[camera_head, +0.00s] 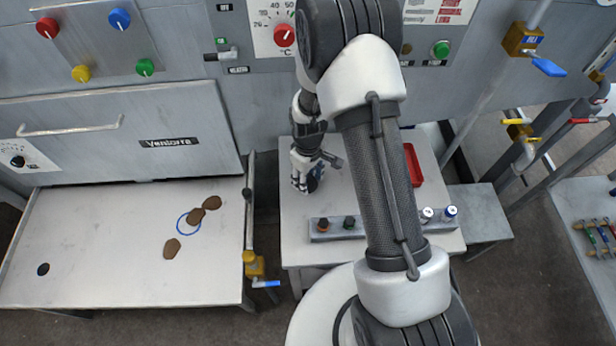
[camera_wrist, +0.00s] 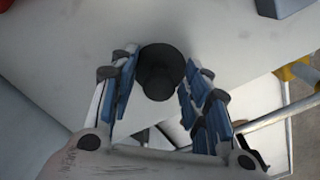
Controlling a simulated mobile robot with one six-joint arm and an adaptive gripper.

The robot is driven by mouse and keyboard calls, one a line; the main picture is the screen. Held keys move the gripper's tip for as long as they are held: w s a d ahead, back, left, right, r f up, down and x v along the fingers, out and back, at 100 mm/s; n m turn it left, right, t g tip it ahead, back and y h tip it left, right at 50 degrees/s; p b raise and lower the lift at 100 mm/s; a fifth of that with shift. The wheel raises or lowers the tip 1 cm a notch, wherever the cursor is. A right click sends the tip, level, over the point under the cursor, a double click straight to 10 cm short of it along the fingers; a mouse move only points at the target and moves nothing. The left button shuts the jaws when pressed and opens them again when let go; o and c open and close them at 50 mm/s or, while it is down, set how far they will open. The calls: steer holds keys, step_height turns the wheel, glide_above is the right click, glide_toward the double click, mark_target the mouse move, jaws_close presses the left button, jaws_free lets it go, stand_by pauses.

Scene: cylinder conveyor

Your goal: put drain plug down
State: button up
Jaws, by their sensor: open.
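The drain plug (camera_wrist: 160,72) is a round black piece with a narrower stub in the wrist view. It sits between the fingertips of my gripper (camera_wrist: 159,62), against the pale table top (camera_wrist: 70,40). The blue-padded fingers are spread, one on each side of it. The right finger is very close to its edge, and I cannot tell whether they touch. In the head view my gripper (camera_head: 308,178) points down low over the middle table (camera_head: 295,255). The plug cannot be made out there behind the fingers.
A rack (camera_head: 335,233) with several capped pieces stands at the table's front, partly behind my arm. A red tray (camera_head: 413,165) lies to the right. A pale bench (camera_head: 100,250) at left holds brown lumps. A yellow valve (camera_head: 254,264) with a blue handle stands between bench and table.

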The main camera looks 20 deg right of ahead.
step_height(320, 180, up, 23)
steer(key=s+m+t+p, duration=0.1)
steer(key=s+m+p, duration=0.1)
steer(key=p, duration=0.2)
steer(key=s+r+m+t, duration=0.1)
steer(key=s+r+m, duration=0.1)
steer(key=s+r, duration=0.6)
steer(key=s+r+m+t, duration=0.2)
steer(key=s+r, duration=0.6)
steer(key=s, duration=0.5)
steer(key=shift+d+r+m+t, duration=0.25)
steer(key=shift+d+m+t, duration=0.05)
steer(key=shift+d+m, duration=0.1)
steer(key=shift+a+f, duration=0.1)
